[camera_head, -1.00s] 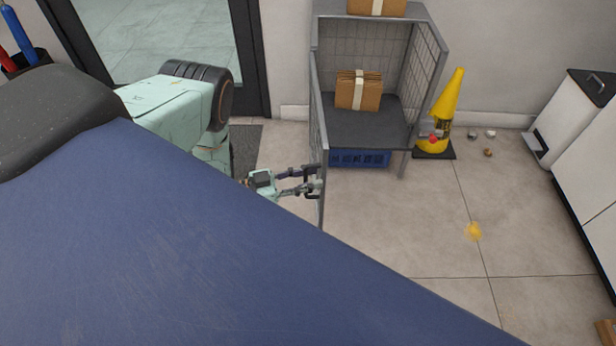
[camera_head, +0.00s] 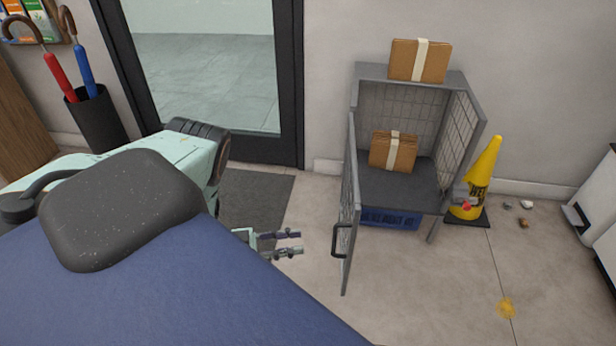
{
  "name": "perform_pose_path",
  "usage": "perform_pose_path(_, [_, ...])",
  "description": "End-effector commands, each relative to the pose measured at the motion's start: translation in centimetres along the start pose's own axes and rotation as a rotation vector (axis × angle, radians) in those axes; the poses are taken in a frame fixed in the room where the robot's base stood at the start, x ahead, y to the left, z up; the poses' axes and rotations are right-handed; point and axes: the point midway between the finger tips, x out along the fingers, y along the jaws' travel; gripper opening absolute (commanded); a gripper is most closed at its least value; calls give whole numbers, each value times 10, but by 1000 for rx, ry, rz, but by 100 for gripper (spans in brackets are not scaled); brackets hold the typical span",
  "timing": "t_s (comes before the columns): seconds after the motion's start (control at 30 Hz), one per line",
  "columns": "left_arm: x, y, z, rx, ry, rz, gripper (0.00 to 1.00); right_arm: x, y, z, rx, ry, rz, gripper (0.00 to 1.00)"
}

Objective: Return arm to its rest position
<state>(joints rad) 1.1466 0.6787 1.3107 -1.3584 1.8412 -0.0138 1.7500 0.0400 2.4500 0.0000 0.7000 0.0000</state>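My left arm comes in from the left, pale green with a dark joint, partly hidden behind my own blue body. My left gripper (camera_head: 290,243) is open and empty, with its two fingers apart and pointing right. It is to the left of the open mesh door (camera_head: 348,205) of the grey cage cabinet (camera_head: 390,185), with a gap between fingertips and the door's dark handle (camera_head: 341,240). My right gripper is not in view.
A brown parcel (camera_head: 393,151) lies inside the cage and another (camera_head: 420,61) on top. A blue crate (camera_head: 390,218) sits beneath. A yellow cone (camera_head: 483,178) stands right of it. An umbrella stand (camera_head: 97,118) is at left.

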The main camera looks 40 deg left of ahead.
Motion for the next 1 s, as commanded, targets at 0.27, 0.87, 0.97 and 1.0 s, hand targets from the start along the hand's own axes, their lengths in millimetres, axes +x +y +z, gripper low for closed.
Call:
perform_pose_path(0.27, [-8,0,0,1,0,1,33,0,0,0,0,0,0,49])
perform_pose_path(0.87, [-10,-8,22,-2,-100,-53,33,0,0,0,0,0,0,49])
perform_pose_path(0.97, [-22,-8,55,-63,-253,-180,33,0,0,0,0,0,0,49])
perform_pose_path(1.0, [-26,-3,70,-102,-325,-233,33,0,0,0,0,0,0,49])
